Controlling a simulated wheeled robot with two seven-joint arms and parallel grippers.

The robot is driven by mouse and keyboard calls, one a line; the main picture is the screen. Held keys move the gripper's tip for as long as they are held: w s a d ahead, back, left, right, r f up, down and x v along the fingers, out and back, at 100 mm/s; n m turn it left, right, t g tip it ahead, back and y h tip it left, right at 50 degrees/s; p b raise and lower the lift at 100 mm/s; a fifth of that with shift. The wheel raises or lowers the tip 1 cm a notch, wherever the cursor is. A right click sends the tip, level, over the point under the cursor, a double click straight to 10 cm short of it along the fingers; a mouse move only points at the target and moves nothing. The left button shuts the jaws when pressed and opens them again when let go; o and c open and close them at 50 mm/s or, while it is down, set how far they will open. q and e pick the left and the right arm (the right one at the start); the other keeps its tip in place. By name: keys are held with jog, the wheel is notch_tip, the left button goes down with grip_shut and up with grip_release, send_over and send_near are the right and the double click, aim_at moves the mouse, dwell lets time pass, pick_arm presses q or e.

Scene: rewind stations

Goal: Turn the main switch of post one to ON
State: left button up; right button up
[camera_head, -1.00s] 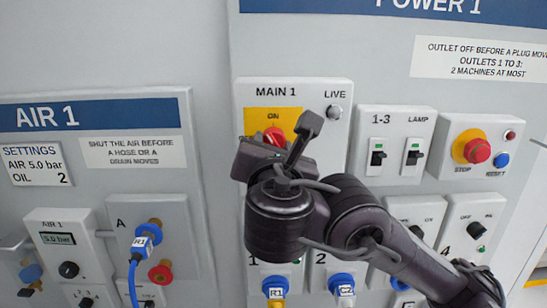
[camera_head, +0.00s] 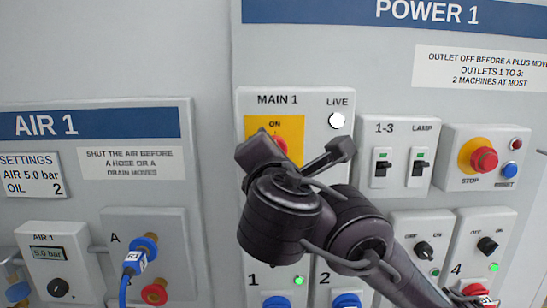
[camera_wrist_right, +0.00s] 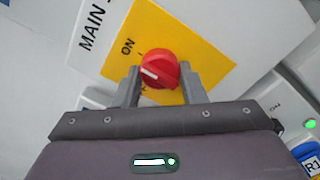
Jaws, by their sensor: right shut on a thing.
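The main switch of post one is a red round knob (camera_wrist_right: 158,68) with a white mark on a yellow plate (camera_wrist_right: 190,40). In the wrist view its white mark points to the left, toward the plate's top side, where ON is printed. In the head view the knob (camera_head: 280,143) is mostly hidden behind my right gripper (camera_head: 272,152). My right gripper (camera_wrist_right: 162,80) is shut on the knob, with one finger on each side of it. The LIVE lamp (camera_head: 337,120) beside the switch glows white. My left gripper is not in view.
The 1-3 and LAMP switches (camera_head: 400,165) and the red STOP button (camera_head: 484,160) are to the right. Outlets with blue plugs (camera_head: 347,300) are below my arm. The AIR 1 panel (camera_head: 95,120) with a blue hose is at the left.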

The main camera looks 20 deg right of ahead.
dwell(0.3)
jog(key=o, duration=1)
jog(key=v, duration=0.8)
jog(key=shift+w, duration=0.1)
